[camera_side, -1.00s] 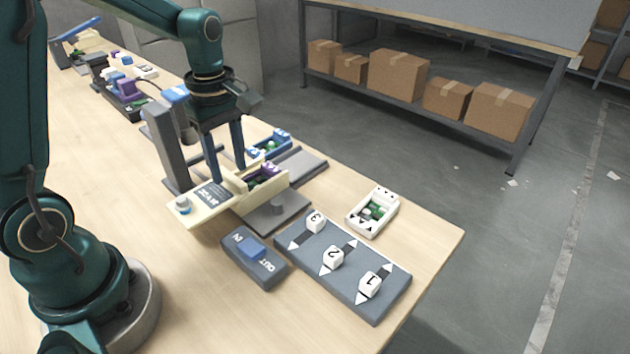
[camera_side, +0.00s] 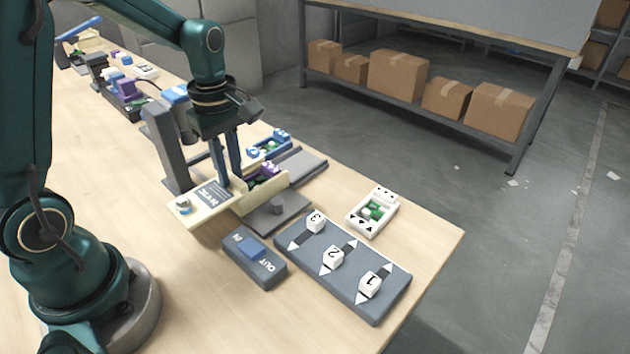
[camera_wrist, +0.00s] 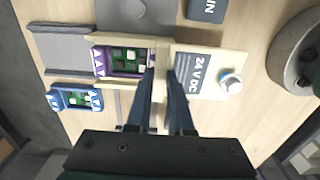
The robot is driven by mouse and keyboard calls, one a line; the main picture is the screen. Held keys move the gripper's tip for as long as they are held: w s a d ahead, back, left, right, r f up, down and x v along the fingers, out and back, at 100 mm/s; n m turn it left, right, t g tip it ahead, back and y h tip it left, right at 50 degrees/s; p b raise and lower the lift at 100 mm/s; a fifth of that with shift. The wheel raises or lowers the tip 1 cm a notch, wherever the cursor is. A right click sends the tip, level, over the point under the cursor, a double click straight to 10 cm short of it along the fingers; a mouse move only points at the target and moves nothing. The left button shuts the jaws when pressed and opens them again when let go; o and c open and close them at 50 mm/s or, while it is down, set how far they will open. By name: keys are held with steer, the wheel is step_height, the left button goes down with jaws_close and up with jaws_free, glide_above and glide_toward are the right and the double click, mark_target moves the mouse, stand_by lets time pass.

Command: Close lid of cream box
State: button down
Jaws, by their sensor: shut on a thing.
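The cream box (camera_side: 262,202) stands on a grey base with a purple-edged green part inside. The box also shows in the wrist view (camera_wrist: 161,49), its inside uncovered. Its cream lid (camera_side: 207,207) lies out to the left side, flat, with a grey "24 V DC" label and a round metal knob with a blue ring at its far end. The lid is on the right in the wrist view (camera_wrist: 208,92). My gripper (camera_side: 228,185) points down at the seam between lid and box. Its fingers (camera_wrist: 163,72) are close together on a cream edge there, apparently the lid's; the fingers partly hide the grip.
A grey post (camera_side: 166,150) stands close behind the lid. A blue tray (camera_side: 270,146) lies beyond the box. Bare table lies at the front left.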

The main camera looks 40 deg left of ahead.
steer(key=shift+w, duration=4.55)
steer(key=c, duration=0.8)
jaws_free()
steer(key=shift+c, duration=0.2)
steer(key=shift+r, duration=0.1)
step_height(320, 180, up, 6)
steer(key=shift+f, duration=0.1)
